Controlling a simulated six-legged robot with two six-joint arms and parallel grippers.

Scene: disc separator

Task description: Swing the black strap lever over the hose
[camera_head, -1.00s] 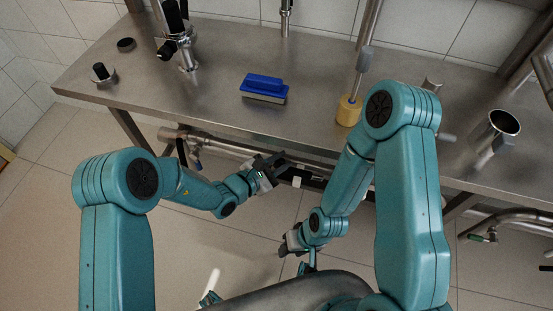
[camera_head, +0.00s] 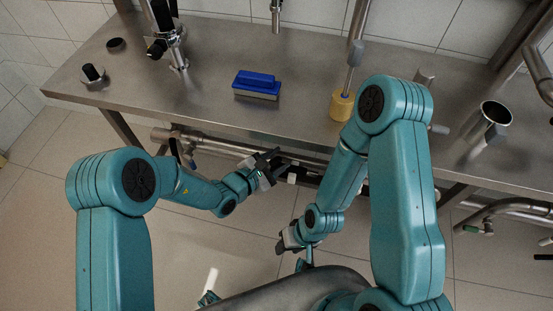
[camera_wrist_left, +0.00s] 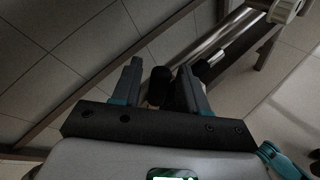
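My left gripper (camera_head: 268,168) is at the front edge of the steel table, above a metal pipe or hose (camera_head: 225,145) running below the tabletop. In the left wrist view, my left gripper (camera_wrist_left: 160,82) has its fingers apart. A dark rounded piece (camera_wrist_left: 158,88) shows between them, possibly the black strap lever; I cannot tell whether it is touched. A metal tube (camera_wrist_left: 225,42) with a black part runs beyond the fingers. My right gripper (camera_head: 288,240) is lower, over the floor in front of the table; its fingers are too unclear to judge.
The steel table (camera_head: 215,115) holds a blue brush (camera_head: 257,83), a yellow-based tool (camera_head: 342,105), a metal cup (camera_head: 496,113) and a black-knobbed fitting (camera_head: 94,76). A black-handled lever (camera_head: 175,150) hangs below its left front edge. The front floor is mostly clear.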

